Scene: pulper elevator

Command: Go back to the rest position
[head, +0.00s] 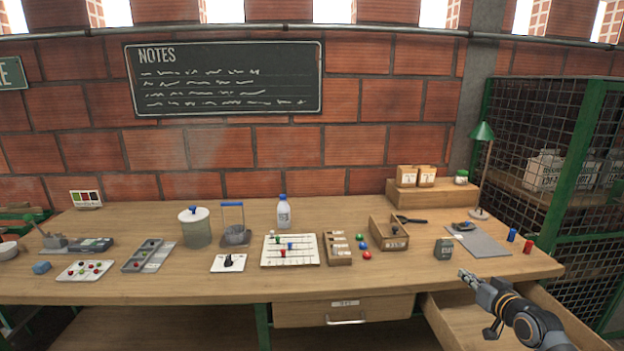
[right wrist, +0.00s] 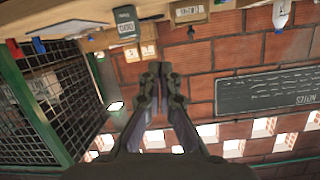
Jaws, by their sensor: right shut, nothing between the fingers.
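My right gripper (head: 466,275) is over the right front part of the wooden table (head: 150,284), in front of a small dark box (head: 444,249) and apart from it. In the right wrist view the two fingers (right wrist: 160,72) are together with nothing between them. That view is turned upside down and faces the brick wall, with the dark box (right wrist: 126,22) near its top. My left gripper is in neither view.
An open drawer (head: 480,325) juts out below my right arm. A green-framed mesh cage (head: 530,120) stands at the right. A grey mat (head: 485,245), red and blue cylinders (head: 527,246) and a green lamp (head: 482,132) are on the table's right end.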

